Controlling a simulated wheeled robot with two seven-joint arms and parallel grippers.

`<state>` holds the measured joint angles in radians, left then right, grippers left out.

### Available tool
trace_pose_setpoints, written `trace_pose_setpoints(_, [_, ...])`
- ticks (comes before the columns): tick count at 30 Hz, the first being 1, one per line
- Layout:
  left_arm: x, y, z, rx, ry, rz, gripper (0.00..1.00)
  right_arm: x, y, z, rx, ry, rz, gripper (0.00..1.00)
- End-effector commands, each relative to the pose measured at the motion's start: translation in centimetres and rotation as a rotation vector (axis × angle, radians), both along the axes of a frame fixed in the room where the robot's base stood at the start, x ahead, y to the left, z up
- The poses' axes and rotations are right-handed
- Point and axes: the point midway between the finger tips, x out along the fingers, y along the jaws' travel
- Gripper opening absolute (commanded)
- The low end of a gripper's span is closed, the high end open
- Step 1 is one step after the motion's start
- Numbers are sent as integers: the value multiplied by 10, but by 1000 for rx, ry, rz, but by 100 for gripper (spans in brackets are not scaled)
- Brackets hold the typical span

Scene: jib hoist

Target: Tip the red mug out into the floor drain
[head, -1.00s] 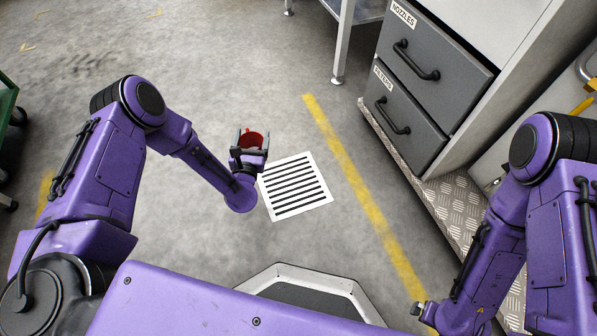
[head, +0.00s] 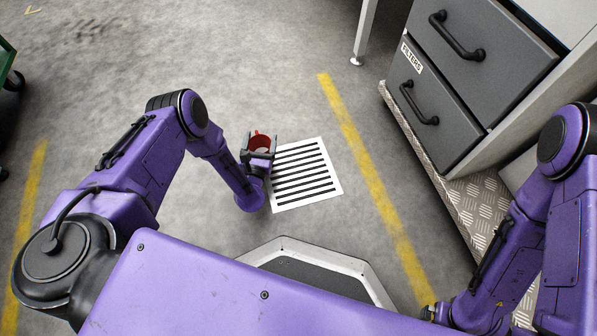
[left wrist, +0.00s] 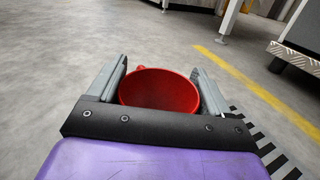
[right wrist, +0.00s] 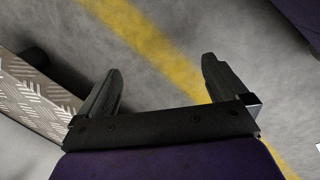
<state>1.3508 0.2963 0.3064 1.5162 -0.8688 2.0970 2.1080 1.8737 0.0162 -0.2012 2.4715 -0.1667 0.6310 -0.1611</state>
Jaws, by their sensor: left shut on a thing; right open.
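The red mug (head: 260,143) is held between the fingers of my left gripper (head: 260,146), which is shut on it. In the left wrist view the mug (left wrist: 160,90) shows its open rim and red inside, with a finger on each side; I see no contents. In the head view the mug is at the upper left edge of the floor drain (head: 332,193), a white square plate with black slots. The drain's slots also show at the lower right of the left wrist view (left wrist: 262,140). My right gripper (right wrist: 160,90) is open and empty above the floor.
A grey drawer cabinet (head: 440,110) on a tread-plate plinth (head: 468,208) stands at the right. A yellow floor line (head: 365,170) runs between it and the drain. A table leg (head: 364,35) is at the top. Floor left of the mug is clear.

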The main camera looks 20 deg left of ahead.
Motion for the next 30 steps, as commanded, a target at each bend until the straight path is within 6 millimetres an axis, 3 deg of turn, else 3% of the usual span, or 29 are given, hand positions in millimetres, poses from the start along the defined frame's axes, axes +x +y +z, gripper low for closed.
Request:
trace_pose_setpoints(14, [1,-17,-8,164,10,-1,41,4,-3,-5,-11,-23,4,100])
trace_pose_setpoints(30, [3,-47,3,434,27,0,41,-11,10,13,32,64,-12,100])
